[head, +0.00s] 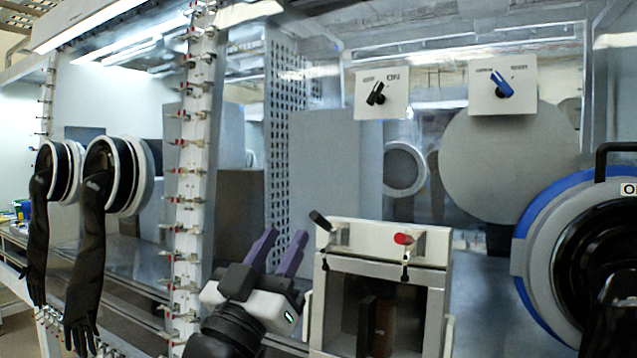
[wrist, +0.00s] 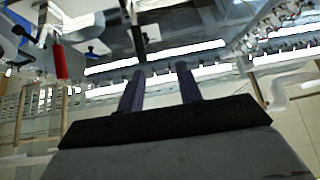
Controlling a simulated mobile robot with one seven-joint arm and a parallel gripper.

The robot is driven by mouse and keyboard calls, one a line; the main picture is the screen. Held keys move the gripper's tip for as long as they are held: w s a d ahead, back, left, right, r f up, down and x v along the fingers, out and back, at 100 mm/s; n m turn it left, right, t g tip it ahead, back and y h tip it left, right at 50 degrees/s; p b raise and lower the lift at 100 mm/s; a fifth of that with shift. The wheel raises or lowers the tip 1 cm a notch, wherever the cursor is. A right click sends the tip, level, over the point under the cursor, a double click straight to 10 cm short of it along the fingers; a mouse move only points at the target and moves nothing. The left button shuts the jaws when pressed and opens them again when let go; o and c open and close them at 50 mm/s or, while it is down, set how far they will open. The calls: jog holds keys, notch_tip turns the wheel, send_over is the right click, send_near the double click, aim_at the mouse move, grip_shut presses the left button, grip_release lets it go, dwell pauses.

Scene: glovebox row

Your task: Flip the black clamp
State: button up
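The black clamp (head: 321,222) is on the top left of a pale box (head: 375,237), with its black handle tilted up to the left. The red-handled clamp (head: 403,239) is on the same box, to its right. My gripper (head: 284,236) is left of the box and a little below the black handle, apart from it. Its two purple fingers are spread with nothing between them. In the wrist view the fingers (wrist: 158,72) are also apart. A dark bar (wrist: 138,40) ahead of them may be the black handle; I cannot be sure. The red handle (wrist: 61,62) shows at the left.
The box front has an opening with a dark interior (head: 400,310). Behind is a clear panel with a black switch (head: 376,93) and a blue switch (head: 502,83). A large blue-rimmed round port (head: 530,250) stands at right. Black gloves (head: 88,250) hang at left, beyond a clamp-lined post (head: 190,180).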

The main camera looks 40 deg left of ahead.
aim_at(317, 223)
jog(key=s+d+r+m+g+h+p, duration=0.2)
jog(key=s+m+g+h+p, duration=0.3)
jog(key=s+g+p, duration=0.15)
jog(key=w+p, duration=0.1)
jog(key=w, duration=0.3)
jog(key=w+a+p, duration=0.1)
jog(key=w+p, duration=0.1)
jog(key=w, duration=0.3)
jog(key=w+p, duration=0.1)
jog(key=w, duration=0.3)
jog(key=shift+w+a+r+p, duration=0.15)
jog(key=shift+a+p, duration=0.1)
jog(key=shift+p, duration=0.05)
jog(key=shift+w, duration=0.55)
grip_shut()
